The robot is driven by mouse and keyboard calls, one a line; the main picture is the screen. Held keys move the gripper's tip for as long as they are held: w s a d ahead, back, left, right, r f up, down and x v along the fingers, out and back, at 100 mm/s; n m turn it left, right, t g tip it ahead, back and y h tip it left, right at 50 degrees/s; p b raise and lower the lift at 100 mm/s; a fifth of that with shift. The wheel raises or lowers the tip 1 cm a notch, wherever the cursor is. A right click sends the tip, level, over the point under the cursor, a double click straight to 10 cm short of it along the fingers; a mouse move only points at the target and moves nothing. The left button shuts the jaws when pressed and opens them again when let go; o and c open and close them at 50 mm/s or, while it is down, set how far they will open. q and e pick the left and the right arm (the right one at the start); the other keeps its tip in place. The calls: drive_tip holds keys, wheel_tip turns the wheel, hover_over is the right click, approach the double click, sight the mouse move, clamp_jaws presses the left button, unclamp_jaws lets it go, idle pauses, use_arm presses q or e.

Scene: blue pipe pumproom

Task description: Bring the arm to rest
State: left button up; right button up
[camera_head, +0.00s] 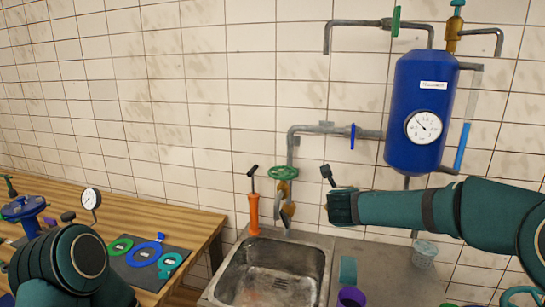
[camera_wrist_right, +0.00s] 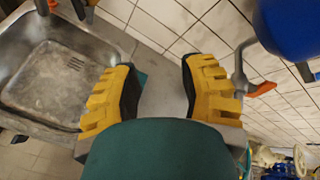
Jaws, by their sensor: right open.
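My right arm (camera_head: 425,212) is green with dark bands and reaches in from the right of the head view, across the front of the wall below the blue tank. Its wrist end is above the counter, right of the sink; the fingers cannot be made out there. In the right wrist view my right gripper (camera_wrist_right: 158,90) has its two yellow and black fingers spread apart, with nothing between them. My left arm (camera_head: 70,265) shows at the lower left of the head view; its gripper is out of view.
A steel sink (camera_head: 322,270) stands below, with an orange pump (camera_head: 254,213) and a green valve wheel (camera_head: 283,173) behind it. A blue tank (camera_head: 408,95) with a gauge hangs near my right arm. A wooden table (camera_head: 140,208) holds colored rings and a gauge.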

drive_tip(key=s+a+f+n+g+y, duration=0.15)
drive_tip(key=s+f+n, duration=0.3)
drive_tip(key=f, duration=0.45)
drive_tip(key=s+a+f+n+g+y+b, duration=0.1)
drive_tip(key=s+a+f+n, duration=0.15)
drive_tip(key=f+n, duration=0.5)
drive_tip(key=s+a+f+n+g+y, duration=0.1)
drive_tip(key=s+f+n, duration=0.3)
drive_tip(key=f, duration=0.7)
use_arm(q)
drive_tip(key=f, duration=0.1)
drive_tip(key=f+b, duration=0.1)
drive_tip(key=f, duration=0.1)
drive_tip(key=shift+s+b, duration=0.3)
use_arm(e)
drive_tip(key=s+a+f+n+g+y, duration=0.1)
drive_tip(key=s+f+n, duration=0.3)
drive_tip(key=s, duration=0.4)
drive_tip(key=s+a+f+n+g+y, duration=0.1)
drive_tip(key=s+f+n+g, duration=0.2)
drive_tip(key=s+f, duration=0.3)
drive_tip(key=s+a+f+n+g+y, duration=0.1)
drive_tip(key=s+f+n+g, duration=0.2)
drive_tip(key=s, duration=0.6)
wheel_tip(320, 180, down, 2)
drive_tip(key=n, duration=0.2)
drive_tip(key=shift+s+n, duration=0.3)
drive_tip(key=shift+y, duration=0.25)
